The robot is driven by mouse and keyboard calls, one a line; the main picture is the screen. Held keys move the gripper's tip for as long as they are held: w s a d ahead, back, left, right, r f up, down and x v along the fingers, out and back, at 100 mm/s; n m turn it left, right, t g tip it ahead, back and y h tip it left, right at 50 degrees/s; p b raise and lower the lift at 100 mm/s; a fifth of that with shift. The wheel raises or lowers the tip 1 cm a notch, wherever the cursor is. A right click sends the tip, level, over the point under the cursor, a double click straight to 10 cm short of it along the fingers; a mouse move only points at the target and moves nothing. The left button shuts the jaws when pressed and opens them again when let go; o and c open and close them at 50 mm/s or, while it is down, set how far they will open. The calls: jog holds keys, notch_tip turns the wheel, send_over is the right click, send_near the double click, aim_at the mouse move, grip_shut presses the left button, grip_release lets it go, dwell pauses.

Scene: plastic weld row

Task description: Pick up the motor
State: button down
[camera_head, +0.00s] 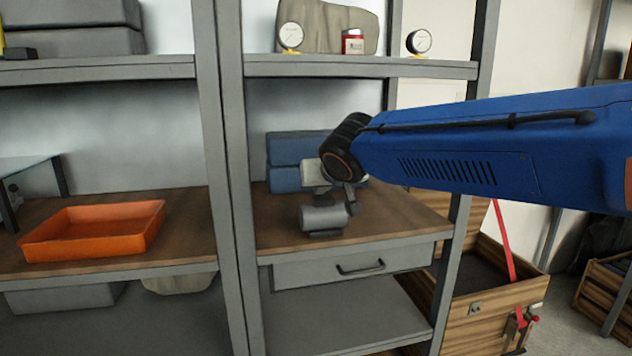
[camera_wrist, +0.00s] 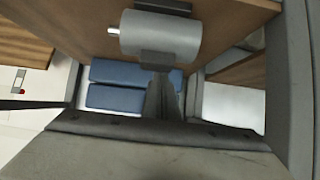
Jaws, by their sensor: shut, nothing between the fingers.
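The motor (camera_head: 322,217) is a grey cylinder on a dark base, lying on its side on the brown shelf board (camera_head: 272,222). In the wrist view the motor (camera_wrist: 160,36) is near the top middle, with a short light shaft pointing left. My gripper (camera_head: 351,205) is at the right end of the motor in the head view, partly in front of the shelf. In the wrist view my gripper's fingers (camera_wrist: 164,95) are together, just below the motor in the picture, with nothing between them. I cannot tell whether they touch the motor.
Blue boxes (camera_head: 284,165) stand behind the motor. Grey uprights (camera_head: 225,150) flank this bay, and a grey drawer (camera_head: 345,266) is under the board. An orange tray (camera_head: 92,232) sits in the left bay. Gauges (camera_head: 291,37) and a red jar (camera_head: 352,43) are on the shelf above.

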aim_at(322, 200)
jog(key=shift+s+d+f, duration=0.2)
jog(key=shift+s, duration=0.35)
jog(key=shift+s+d+f, duration=0.15)
jog(key=shift+s+f, duration=0.1)
jog(key=shift+s, duration=0.35)
jog(key=shift+s+d+f, duration=0.2)
jog(key=shift+s, duration=0.35)
jog(key=shift+w+r, duration=0.1)
jog(key=shift+r, duration=0.65)
jog(key=shift+w+r, duration=0.1)
jog(key=shift+r, duration=0.05)
